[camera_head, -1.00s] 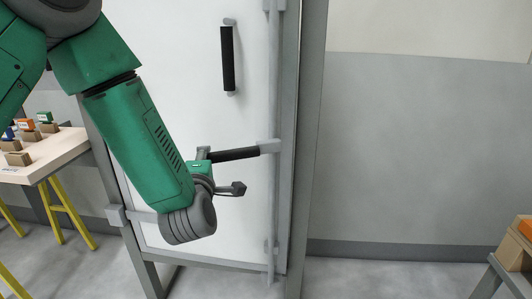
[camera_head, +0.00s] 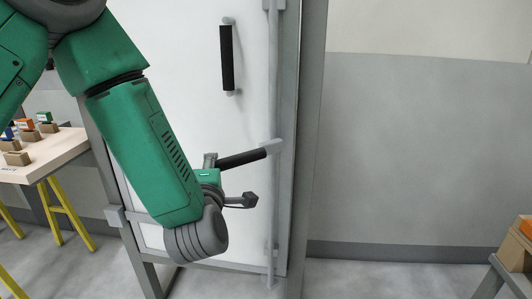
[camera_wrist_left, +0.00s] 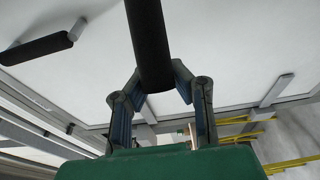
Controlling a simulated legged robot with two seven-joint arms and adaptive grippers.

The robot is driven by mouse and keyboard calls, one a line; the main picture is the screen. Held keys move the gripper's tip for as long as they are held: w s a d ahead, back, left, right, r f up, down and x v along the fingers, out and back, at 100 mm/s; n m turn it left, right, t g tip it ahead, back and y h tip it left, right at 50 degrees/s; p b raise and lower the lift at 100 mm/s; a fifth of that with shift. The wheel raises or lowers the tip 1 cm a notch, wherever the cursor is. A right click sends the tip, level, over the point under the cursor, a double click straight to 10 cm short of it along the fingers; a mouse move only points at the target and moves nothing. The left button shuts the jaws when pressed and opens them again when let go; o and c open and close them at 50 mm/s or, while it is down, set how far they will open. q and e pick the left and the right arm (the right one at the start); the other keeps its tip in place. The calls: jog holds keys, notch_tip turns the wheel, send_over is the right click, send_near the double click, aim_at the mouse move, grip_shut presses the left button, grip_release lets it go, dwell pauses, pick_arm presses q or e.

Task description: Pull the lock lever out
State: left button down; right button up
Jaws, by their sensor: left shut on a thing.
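The lock lever (camera_head: 243,158) is a black-gripped bar that joins a grey vertical rod (camera_head: 272,80) at the right side of the white door panel (camera_head: 180,60). In the head view it slopes up to the right. My left gripper (camera_head: 211,163) is at the lever's left end, partly hidden by my green arm. In the left wrist view the black lever (camera_wrist_left: 150,40) runs down between the two fingers of the left gripper (camera_wrist_left: 158,82), which are closed on its end. My right gripper is in neither view.
A fixed black door handle (camera_head: 227,58) stands above the lever. A wooden table (camera_head: 62,153) with small boxes and yellow legs is at the left. Another stand with boxes (camera_head: 518,254) is at the lower right. The grey wall between is clear.

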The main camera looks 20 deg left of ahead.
aim_at(227, 169)
pick_arm(q)
jog(key=shift+f, duration=0.3)
jog(key=shift+s+d+b, duration=0.15)
jog(key=shift+s+d, duration=0.15)
jog(key=shift+d, duration=0.4)
jog(key=shift+s+d+b, duration=0.1)
jog(key=shift+s+d, duration=0.2)
jog(key=shift+d, duration=0.45)
jog(key=shift+s+d+b, duration=0.15)
jog(key=shift+s+d, duration=0.15)
jog(key=shift+d, duration=0.5)
jog(key=shift+s+d, duration=0.1)
jog(key=shift+d, duration=0.9)
jog(key=c, duration=1.6)
grip_release()
jog(key=o, duration=0.3)
jog(key=shift+r, duration=0.2)
jog(key=shift+b+v, duration=0.55)
jog(key=shift+v, duration=1.35)
